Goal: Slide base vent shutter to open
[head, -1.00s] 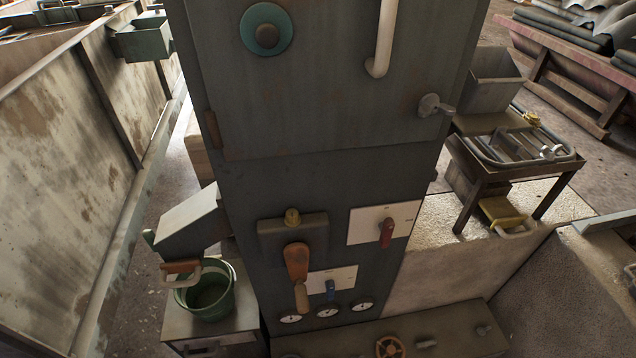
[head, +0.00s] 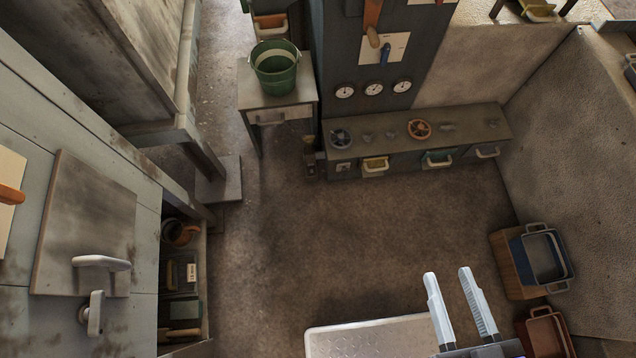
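My gripper (head: 449,275) shows at the bottom right of the head view. Its two pale fingers are apart with nothing between them, and it points over open floor. No part can be picked out for certain as the base vent shutter. A low grey bench (head: 462,118) stands at the foot of the dark cabinet (head: 341,60). My gripper is well apart from all of these.
A green bucket (head: 275,70) stands on a small table left of the bench. A left cabinet (head: 147,232) has a grey panel and an open lower shelf. Blue and red bins (head: 544,257) (head: 546,332) stand at the right. The middle floor (head: 340,235) is clear.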

